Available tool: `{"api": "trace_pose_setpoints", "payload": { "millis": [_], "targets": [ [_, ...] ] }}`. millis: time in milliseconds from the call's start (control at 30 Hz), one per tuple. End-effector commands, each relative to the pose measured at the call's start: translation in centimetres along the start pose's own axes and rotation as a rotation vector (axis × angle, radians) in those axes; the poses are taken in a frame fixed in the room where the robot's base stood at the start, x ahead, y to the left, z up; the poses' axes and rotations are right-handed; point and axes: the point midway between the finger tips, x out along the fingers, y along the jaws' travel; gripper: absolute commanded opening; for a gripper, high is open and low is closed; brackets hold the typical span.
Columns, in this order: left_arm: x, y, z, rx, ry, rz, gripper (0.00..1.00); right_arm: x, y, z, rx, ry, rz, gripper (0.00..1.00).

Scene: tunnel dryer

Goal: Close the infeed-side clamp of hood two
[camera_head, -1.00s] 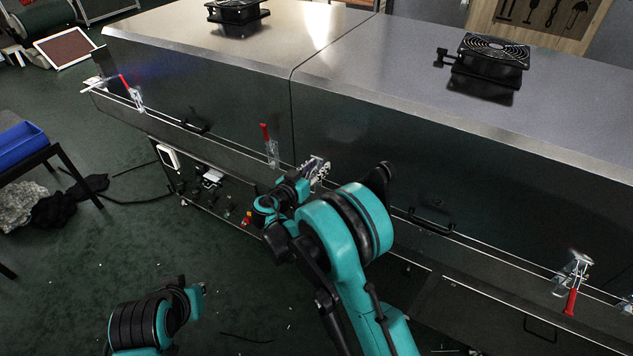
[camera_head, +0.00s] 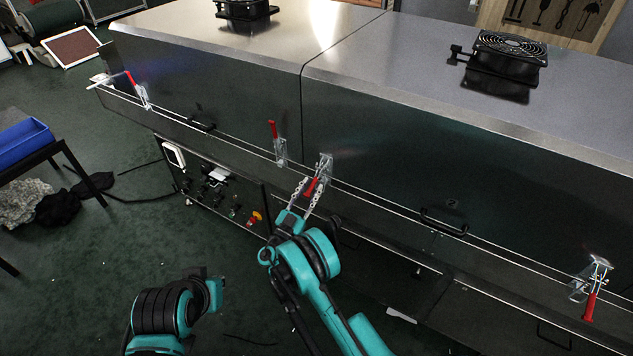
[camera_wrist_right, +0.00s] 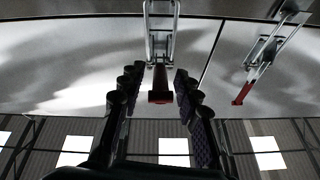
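Hood two (camera_head: 480,170) is the right-hand grey hood, marked with a small 2. Its infeed-side clamp (camera_head: 325,166) sits near its left end by the seam, with its red handle (camera_head: 310,187) angled down and outward. My right gripper (camera_head: 308,190) is at this handle, its fingers apart on either side of it. In the right wrist view the red handle end (camera_wrist_right: 160,86) lies between the open fingers (camera_wrist_right: 158,95); a gap shows at the left finger, while contact at the right finger cannot be told. My left arm shows at the lower left, but its gripper does not show.
Hood one's neighbouring clamp (camera_head: 280,148) stands just left of the seam, its red handle up. Hood two's other clamp (camera_head: 597,275) has its handle down. A black handle (camera_head: 443,222) is on hood two's front. A blue bin (camera_head: 22,142) is at the far left.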

Motion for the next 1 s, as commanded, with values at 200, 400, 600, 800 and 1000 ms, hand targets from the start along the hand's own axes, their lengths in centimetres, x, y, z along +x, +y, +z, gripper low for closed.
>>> {"api": "trace_pose_setpoints", "payload": {
  "millis": [200, 400, 600, 800, 1000],
  "targets": [
    [0.8, 0.0, 0.6, 0.0, 0.0, 0.0, 0.0, 3.0, 0.1, 0.1, -0.002, 0.0, 0.001, 0.33],
    [0.9, 0.0, 0.6, 0.0, 0.0, 0.0, 0.0, 3.9, 0.0, 0.0, -0.001, -0.001, -0.001, 0.33],
    [0.9, 0.0, 0.6, 0.0, 0.0, 0.0, 0.0, 3.9, 0.0, 0.0, -0.001, -0.001, 0.0, 0.28],
    [0.9, 0.0, 0.6, 0.0, 0.0, 0.0, 0.0, 3.9, 0.0, 0.0, -0.001, -0.001, 0.0, 0.0],
    [0.8, 0.0, 0.6, 0.0, 0.0, 0.0, 0.0, 3.9, 0.0, -0.1, -0.001, -0.007, 0.002, 0.0]
  ]
}}
